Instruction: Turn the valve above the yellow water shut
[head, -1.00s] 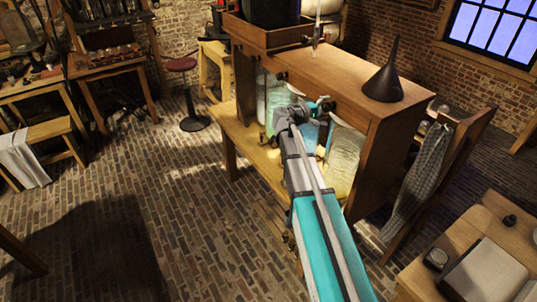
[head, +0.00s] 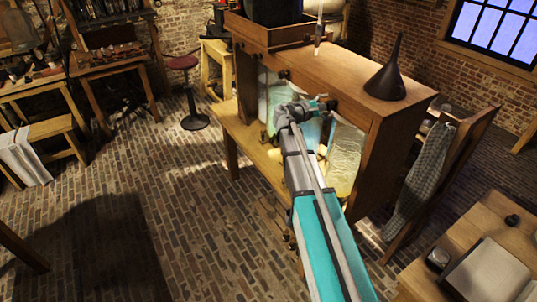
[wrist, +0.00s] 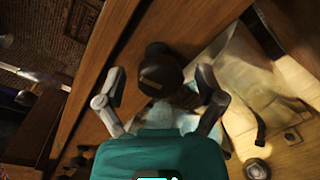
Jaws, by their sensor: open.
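The yellow water (head: 346,160) stands in a glass jar at the right end of the wooden cabinet's lower opening. A dark round valve knob (head: 333,104) sits on the cabinet's front board, above the upper left of that jar. In the wrist view the knob (wrist: 160,74) shows a slot-like mark on its face. My gripper (head: 322,101) is at this knob, with its fingers open. In the wrist view my gripper (wrist: 162,82) has one finger on each side of the knob, with a gap on the left. Whether the right finger touches it I cannot tell.
Jars with bluish water (head: 311,132) and greenish water (head: 275,105) stand left of the yellow one, partly behind my arm. Another dark knob (head: 284,74) is further left on the board. A dark funnel (head: 387,80) stands on the cabinet top (head: 335,72).

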